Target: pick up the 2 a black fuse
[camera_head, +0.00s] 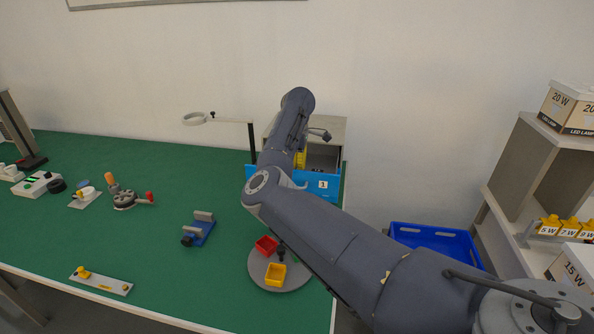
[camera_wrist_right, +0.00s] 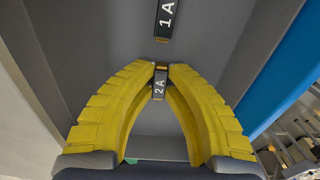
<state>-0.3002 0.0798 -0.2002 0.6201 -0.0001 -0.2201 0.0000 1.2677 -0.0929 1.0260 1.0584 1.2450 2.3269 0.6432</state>
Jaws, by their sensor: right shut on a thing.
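The black 2 A fuse (camera_wrist_right: 159,88) is between the yellow fingertips of my right gripper (camera_wrist_right: 161,68), which is shut on it, in the right wrist view. Its white "2A" label faces the camera. A black 1 A fuse (camera_wrist_right: 165,20) lies just beyond the fingertips on the grey drawer floor. In the head view, my right arm reaches into the open blue-fronted drawer (camera_head: 322,184) marked 1, and only a little of the yellow fingers shows. My left gripper is in neither view.
The grey drawer walls stand close around the right gripper. A magnifier lamp (camera_head: 195,118) stands left of the drawer cabinet (camera_head: 333,126). A round grey tray (camera_head: 258,277) with a red bin (camera_head: 266,245) and a yellow bin (camera_head: 275,274) is below my arm.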

